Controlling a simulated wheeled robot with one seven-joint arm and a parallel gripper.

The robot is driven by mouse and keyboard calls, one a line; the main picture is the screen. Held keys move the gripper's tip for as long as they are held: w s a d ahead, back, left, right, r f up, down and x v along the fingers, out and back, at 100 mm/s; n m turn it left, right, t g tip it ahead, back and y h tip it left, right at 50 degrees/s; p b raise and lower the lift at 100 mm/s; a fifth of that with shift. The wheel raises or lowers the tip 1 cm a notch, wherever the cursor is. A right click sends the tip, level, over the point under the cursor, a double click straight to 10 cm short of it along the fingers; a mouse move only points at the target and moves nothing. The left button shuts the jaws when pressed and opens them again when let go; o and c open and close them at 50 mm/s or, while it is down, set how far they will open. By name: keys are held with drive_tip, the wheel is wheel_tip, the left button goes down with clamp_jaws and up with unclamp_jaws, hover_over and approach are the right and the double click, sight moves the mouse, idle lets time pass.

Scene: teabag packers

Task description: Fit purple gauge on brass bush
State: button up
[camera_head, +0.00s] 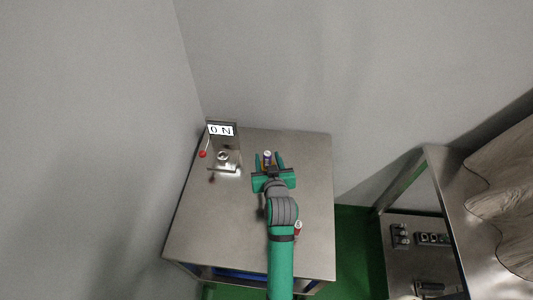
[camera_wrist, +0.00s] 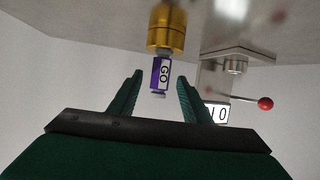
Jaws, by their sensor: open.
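The purple gauge (camera_wrist: 155,72), with a white GO label and a grey end, shows in the wrist view in line with the stepped brass bush (camera_wrist: 167,30). It seems to stand on or in the bush; I cannot tell how deep it sits. In the head view the gauge (camera_head: 267,155) is a small purple and white spot on the table, with a bit of brass (camera_head: 262,165) beside it. My gripper (camera_wrist: 159,79) is open, with one finger on each side of the gauge and a visible gap on both sides. In the head view my gripper (camera_head: 268,158) hides part of the bush.
A metal fixture (camera_head: 223,157) with a grey ring, a red-knobbed lever (camera_head: 203,154) and a lettered sign (camera_head: 221,129) stands to the left. A small red-and-white item (camera_head: 298,228) lies right of my arm. The metal table (camera_head: 210,220) is otherwise mostly clear. Another bench (camera_head: 437,190) stands far right.

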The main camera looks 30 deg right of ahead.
sight(248, 240)
drive_tip(key=v, duration=0.5)
drive_tip(key=shift+s+a+r, duration=0.1)
drive_tip(key=shift+s+r, duration=0.05)
drive_tip(key=shift+s, duration=0.2)
drive_tip(key=shift+a, duration=0.1)
